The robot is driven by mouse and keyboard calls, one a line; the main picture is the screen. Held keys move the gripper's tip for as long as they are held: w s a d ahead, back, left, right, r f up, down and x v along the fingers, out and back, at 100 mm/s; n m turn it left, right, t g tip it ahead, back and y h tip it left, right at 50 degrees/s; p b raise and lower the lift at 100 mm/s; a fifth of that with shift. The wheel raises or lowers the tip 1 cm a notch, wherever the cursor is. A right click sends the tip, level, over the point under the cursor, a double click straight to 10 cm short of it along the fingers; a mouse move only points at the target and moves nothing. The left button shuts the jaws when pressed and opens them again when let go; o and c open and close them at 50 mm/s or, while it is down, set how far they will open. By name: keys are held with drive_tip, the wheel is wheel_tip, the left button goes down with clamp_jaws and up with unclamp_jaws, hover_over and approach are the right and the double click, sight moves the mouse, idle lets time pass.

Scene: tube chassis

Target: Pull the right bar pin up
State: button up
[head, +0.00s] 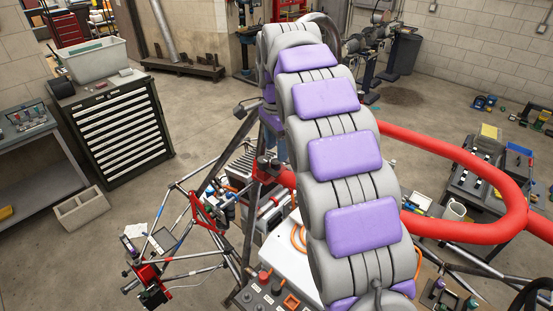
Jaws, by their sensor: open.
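A thick red tube bar (460,158) loops out to the right of the picture and runs back behind my grey and purple arm. A shorter red piece (284,178) shows left of the arm, with dark knob-like parts (264,165) on it. I cannot tell whether one of these is a pin. No pin on the right bar can be made out. My arm covers the middle of the chassis, and my gripper is not in view.
A thin-tubed frame with red brackets (207,212) stands at the left of the chassis. A panel with buttons (268,292) is below. A black drawer cabinet (118,130) and a grey block (82,211) stand left. A cluttered cart (472,188) is right.

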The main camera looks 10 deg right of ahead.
sight(275, 161)
drive_tip(key=shift+a+f, duration=0.2)
drive_tip(key=shift+f, duration=0.55)
drive_tip(key=shift+a+f, duration=0.15)
drive_tip(key=shift+f, duration=0.6)
drive_tip(key=shift+a+f, duration=0.2)
drive_tip(key=shift+f, duration=0.55)
drive_tip(key=shift+d, duration=0.25)
drive_tip(key=shift+d, duration=0.1)
drive_tip(key=shift+c, duration=0.7)
clamp_jaws()
